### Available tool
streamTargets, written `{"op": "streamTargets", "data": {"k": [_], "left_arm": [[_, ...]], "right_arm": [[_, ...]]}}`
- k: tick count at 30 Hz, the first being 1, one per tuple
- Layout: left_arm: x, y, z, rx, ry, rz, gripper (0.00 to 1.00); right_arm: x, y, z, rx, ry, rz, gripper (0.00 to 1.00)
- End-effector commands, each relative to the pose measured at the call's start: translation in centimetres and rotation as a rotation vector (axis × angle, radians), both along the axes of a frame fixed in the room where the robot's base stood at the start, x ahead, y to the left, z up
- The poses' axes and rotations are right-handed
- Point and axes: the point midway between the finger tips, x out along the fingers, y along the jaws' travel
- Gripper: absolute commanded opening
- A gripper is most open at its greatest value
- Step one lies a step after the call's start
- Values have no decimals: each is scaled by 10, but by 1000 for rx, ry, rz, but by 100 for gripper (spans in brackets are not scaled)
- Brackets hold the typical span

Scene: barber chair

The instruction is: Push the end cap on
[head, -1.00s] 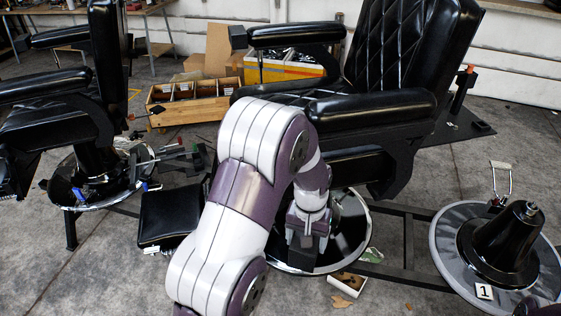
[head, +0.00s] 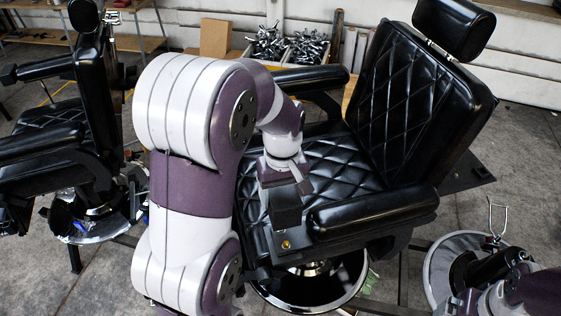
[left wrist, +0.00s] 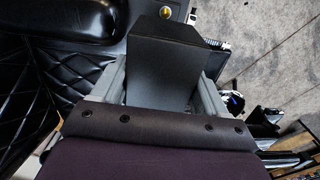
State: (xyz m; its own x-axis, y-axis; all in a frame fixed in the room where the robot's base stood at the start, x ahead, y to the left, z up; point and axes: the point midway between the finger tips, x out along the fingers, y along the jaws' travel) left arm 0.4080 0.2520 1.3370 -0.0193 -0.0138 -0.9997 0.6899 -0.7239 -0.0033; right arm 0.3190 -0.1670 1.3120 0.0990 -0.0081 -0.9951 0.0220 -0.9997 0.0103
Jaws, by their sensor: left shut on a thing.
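The end cap is a black block (head: 286,208) held in my left gripper (head: 287,190), in front of the near armrest (head: 375,210) of the black barber chair (head: 395,95). In the left wrist view the block (left wrist: 165,55) sits between the two grey fingers of the gripper (left wrist: 165,85). A brass-coloured bolt (head: 286,244) shows just below the block in the head view, and just beyond it in the left wrist view (left wrist: 166,12). I cannot tell whether the block touches the armrest. My right arm shows at the bottom right, its fingers unclear.
A second black chair (head: 50,140) stands at the left. Bins of metal parts (head: 290,45) stand behind the main chair. A round grey stand base (head: 445,260) with a wire-handled piece (head: 497,215) stands at the right. Bare floor lies at the far right.

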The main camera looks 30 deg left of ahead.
Motion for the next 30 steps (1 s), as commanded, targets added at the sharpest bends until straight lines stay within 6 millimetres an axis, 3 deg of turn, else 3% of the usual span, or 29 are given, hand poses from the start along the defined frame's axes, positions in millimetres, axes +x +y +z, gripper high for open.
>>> {"op": "streamTargets", "data": {"k": [14, 30], "left_arm": [[-1, -2, 0, 1, -2, -2, 37], [-2, -2, -56, 0, -1, -2, 37]], "right_arm": [[-1, 0, -1, 0, 0, 0, 94], [-1, -1, -41, 0, 0, 0, 94]]}}
